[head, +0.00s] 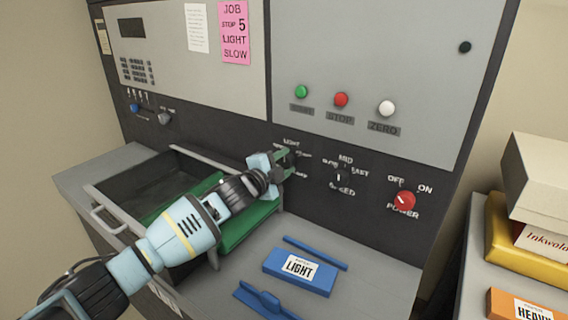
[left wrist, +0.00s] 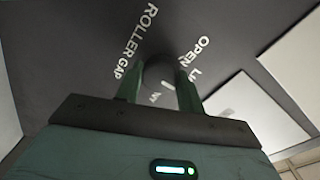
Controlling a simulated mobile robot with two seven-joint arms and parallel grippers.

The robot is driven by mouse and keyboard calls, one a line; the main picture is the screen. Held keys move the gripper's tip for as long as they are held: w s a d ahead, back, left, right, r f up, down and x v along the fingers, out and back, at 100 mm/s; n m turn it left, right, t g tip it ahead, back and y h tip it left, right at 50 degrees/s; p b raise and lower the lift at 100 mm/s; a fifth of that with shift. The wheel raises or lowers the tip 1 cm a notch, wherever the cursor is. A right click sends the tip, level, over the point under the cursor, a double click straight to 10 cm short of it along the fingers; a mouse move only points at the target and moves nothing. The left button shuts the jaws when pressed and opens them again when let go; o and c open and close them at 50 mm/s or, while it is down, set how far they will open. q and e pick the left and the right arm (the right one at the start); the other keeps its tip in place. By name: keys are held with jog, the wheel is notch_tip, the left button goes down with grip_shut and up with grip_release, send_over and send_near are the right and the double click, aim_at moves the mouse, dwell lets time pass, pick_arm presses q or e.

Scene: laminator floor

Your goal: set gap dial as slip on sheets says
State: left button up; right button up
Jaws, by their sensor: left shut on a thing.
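My left gripper (head: 285,166) reaches across to the dark front panel. It is shut on the roller gap dial (left wrist: 160,72), a dark round knob between its two fingers in the left wrist view. In the head view the gripper mostly hides the dial. A blue pack (head: 326,283) lies on the grey ledge with a white slip (head: 298,267) reading LIGHT. My right gripper is not in view.
A pink note (head: 234,33) reads JOB, STOP 5, LIGHT, SLOW. A speed knob (head: 340,177) and red power knob (head: 404,201) are right of the gripper. Blue bars (head: 315,252) lie beside the pack. An orange pack (head: 502,304) marked HEAVY sits on the right.

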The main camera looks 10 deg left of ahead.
pick_arm(q)
jog(key=o, duration=1)
jog(key=p+v, duration=0.1)
jog(key=v, duration=0.7)
jog(key=shift+w+f, duration=0.1)
